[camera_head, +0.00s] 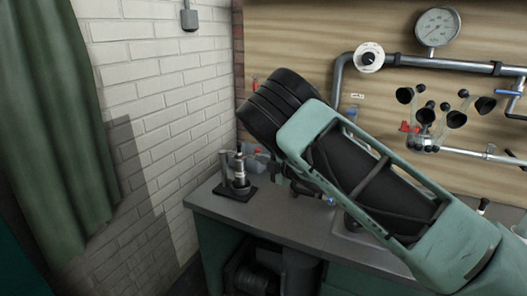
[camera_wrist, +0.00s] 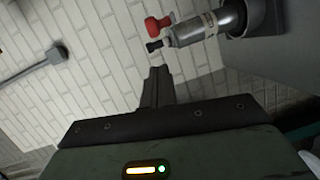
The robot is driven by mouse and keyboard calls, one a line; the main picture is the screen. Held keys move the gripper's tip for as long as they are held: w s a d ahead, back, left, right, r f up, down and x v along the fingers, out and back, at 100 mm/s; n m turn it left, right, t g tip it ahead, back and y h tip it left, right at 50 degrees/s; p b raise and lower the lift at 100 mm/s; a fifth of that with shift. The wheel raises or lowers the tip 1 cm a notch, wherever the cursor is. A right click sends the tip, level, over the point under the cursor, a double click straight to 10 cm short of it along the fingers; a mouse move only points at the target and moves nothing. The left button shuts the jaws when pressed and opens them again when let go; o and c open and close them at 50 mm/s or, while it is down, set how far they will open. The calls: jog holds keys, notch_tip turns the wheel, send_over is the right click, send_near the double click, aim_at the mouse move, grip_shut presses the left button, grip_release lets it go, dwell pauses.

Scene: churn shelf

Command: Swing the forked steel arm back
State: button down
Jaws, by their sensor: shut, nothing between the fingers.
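My gripper (camera_wrist: 157,75) shows in the wrist view with its dark fingers together and nothing between them. Just above the fingertips are a red knob (camera_wrist: 157,25) and a small black knob (camera_wrist: 153,45) by a steel cylinder (camera_wrist: 195,30); a gap shows between them and the fingers. In the head view a small steel device (camera_head: 240,172) stands upright on a black base (camera_head: 235,190) at the counter's left end. I cannot clearly pick out the forked steel arm in either view. My own arm hides the gripper in the head view.
The grey counter (camera_head: 215,205) runs along a wooden back panel (camera_head: 300,40). Pipes, a round gauge (camera_head: 437,27) and several dark cups (camera_head: 427,115) are at the right. A white brick wall (camera_head: 150,90) and green curtain (camera_head: 50,110) close off the left.

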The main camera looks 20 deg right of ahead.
jog(key=shift+w+d+f+p, duration=0.15)
jog(key=shift+w+d+p, duration=0.15)
jog(key=shift+w, duration=0.55)
jog(key=shift+w+d+f+p, duration=0.2)
jog(key=shift+w+d, duration=0.2)
jog(key=shift+w, duration=0.45)
jog(key=shift+d, duration=0.1)
